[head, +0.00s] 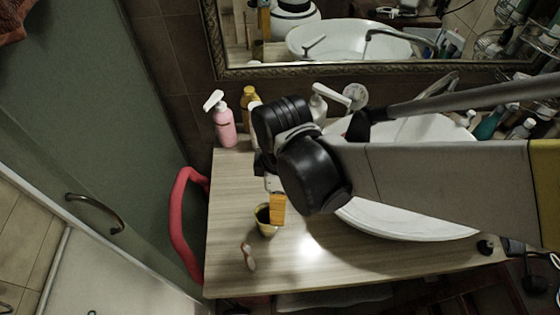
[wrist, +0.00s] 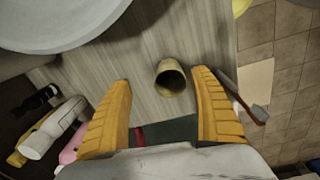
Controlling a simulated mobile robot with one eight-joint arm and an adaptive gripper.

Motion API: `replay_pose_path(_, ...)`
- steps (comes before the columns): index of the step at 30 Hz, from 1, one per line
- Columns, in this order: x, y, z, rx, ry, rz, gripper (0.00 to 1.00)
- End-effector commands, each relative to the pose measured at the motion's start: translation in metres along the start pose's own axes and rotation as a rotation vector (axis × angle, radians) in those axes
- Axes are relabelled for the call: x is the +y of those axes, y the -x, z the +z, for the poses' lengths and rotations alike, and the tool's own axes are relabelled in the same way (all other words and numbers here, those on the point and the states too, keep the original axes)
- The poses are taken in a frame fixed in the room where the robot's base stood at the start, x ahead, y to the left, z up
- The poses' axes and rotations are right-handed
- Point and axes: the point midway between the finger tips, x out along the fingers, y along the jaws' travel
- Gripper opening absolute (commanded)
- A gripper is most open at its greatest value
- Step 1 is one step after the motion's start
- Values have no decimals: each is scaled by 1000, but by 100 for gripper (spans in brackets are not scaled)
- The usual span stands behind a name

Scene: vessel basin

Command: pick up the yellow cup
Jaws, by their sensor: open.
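The yellow cup (head: 264,228) stands on the wooden counter near its front left, with its dark opening facing up. In the wrist view the cup (wrist: 171,82) lies between the two orange fingers, nearer the right one, with clear counter around it. My gripper (wrist: 163,77) is open, with nothing held. In the head view my gripper (head: 277,208) shows one orange finger directly at the cup's right rim, overlapping it. I cannot tell whether the finger touches the cup. The other finger is not clearly seen there.
A small brush-like item (head: 248,256) lies in front of the cup. A pink pump bottle (head: 224,125) and a yellow bottle (head: 248,98) stand at the back left. The white basin (head: 420,220) fills the right. A red rail (head: 184,230) runs beside the left edge.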

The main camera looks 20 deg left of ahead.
Motion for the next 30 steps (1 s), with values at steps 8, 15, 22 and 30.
replay_pose_path(8,-14,-36,-25,-23,154,-43,73)
replay_pose_path(15,-14,-70,-24,-22,151,-41,73)
replay_pose_path(22,-14,-87,-25,-22,150,-41,73)
replay_pose_path(30,-15,-124,-27,-21,149,-41,73)
